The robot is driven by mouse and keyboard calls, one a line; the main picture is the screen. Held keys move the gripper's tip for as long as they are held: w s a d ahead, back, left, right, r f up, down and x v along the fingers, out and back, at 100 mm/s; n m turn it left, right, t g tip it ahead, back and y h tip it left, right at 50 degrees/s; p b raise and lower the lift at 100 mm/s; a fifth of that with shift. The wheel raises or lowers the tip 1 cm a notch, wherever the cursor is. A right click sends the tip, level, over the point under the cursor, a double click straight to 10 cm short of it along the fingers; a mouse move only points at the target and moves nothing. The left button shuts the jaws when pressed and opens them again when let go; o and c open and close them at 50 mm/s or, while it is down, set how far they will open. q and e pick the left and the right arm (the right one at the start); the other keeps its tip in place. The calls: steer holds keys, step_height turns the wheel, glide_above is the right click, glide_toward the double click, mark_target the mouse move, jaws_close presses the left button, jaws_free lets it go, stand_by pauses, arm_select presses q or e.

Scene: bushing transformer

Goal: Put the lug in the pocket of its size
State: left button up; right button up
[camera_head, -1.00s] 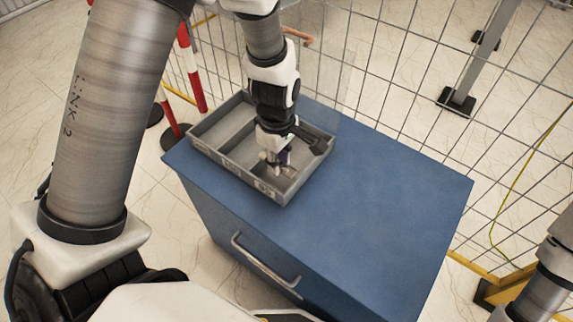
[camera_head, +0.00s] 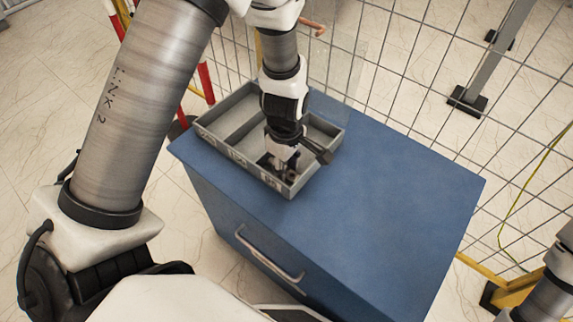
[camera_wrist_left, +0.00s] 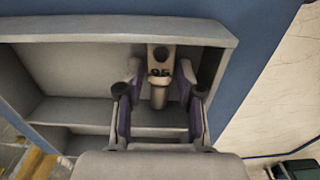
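The lug (camera_wrist_left: 159,92) is a grey metal piece with a flat holed tongue marked "95" and a round barrel. It is in the right-hand end pocket of the grey tray (camera_wrist_left: 110,30), in the left wrist view. My left gripper (camera_head: 284,174) reaches down into that pocket of the tray (camera_head: 240,127). Its purple-padded fingers (camera_wrist_left: 160,84) stand on both sides of the lug, with a narrow gap visible at each side, so it looks open. Whether the lug rests on the pocket floor is hard to tell. My right gripper is out of view.
The tray has several walled pockets with labels on its near edge (camera_head: 237,158). It stands on a blue cabinet (camera_head: 390,180) whose top is clear to the right. A wire mesh fence (camera_head: 420,60) and red-white posts stand behind.

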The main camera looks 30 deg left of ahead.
arm_select(q)
step_height(320, 180, up, 12)
steer(key=p, duration=0.3)
steer(key=shift+r+p, duration=0.15)
steer(key=shift+p, duration=0.2)
